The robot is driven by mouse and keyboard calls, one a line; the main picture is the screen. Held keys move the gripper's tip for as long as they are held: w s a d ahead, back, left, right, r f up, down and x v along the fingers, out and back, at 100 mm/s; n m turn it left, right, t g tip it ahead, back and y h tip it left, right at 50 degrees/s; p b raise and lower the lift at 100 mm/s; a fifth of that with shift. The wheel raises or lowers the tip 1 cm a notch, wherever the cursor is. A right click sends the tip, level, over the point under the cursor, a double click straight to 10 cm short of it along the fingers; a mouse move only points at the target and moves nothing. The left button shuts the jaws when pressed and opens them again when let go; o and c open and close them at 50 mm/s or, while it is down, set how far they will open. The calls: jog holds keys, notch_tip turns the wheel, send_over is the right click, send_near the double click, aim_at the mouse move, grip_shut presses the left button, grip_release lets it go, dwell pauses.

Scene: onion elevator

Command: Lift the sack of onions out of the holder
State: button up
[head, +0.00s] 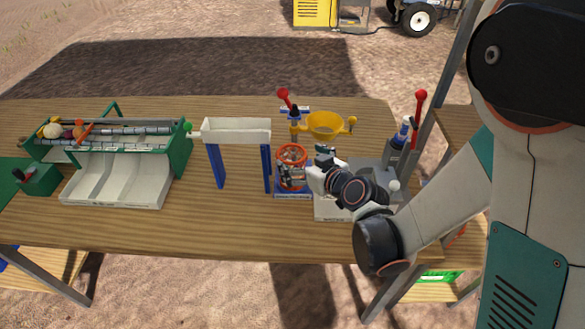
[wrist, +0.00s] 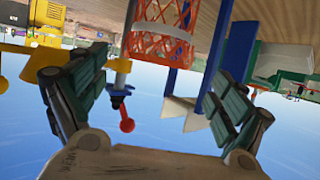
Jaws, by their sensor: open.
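The orange net sack (head: 291,153) stands upright in the holder (head: 293,193), which has a blue base, beneath the yellow funnel (head: 325,124). Its mesh also shows at the top of the wrist view (wrist: 158,38), which is upside down. My gripper (head: 317,172) is just right of the sack in the head view. In the wrist view its two green-padded fingers (wrist: 157,72) are spread wide, with the sack ahead between them and nothing in their grasp. The holder's lower part is partly hidden, and I cannot make out onions in the sack.
A white trough (head: 236,131) on blue legs stands left of the holder. Further left is a green sorter (head: 178,150) with white chutes. A red-knobbed lever (head: 283,95) rises behind the sack, and another (head: 420,97) stands at the right. Bare tabletop lies in front.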

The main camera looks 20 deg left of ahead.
aim_at(286, 150)
jog(key=shift+b+x, duration=0.3)
jog(key=shift+x, duration=2.8)
jog(key=shift+w+d+r, duration=0.1)
jog(key=shift+d, duration=0.1)
jog(key=shift+c, duration=0.2)
jog(key=c, duration=1.4)
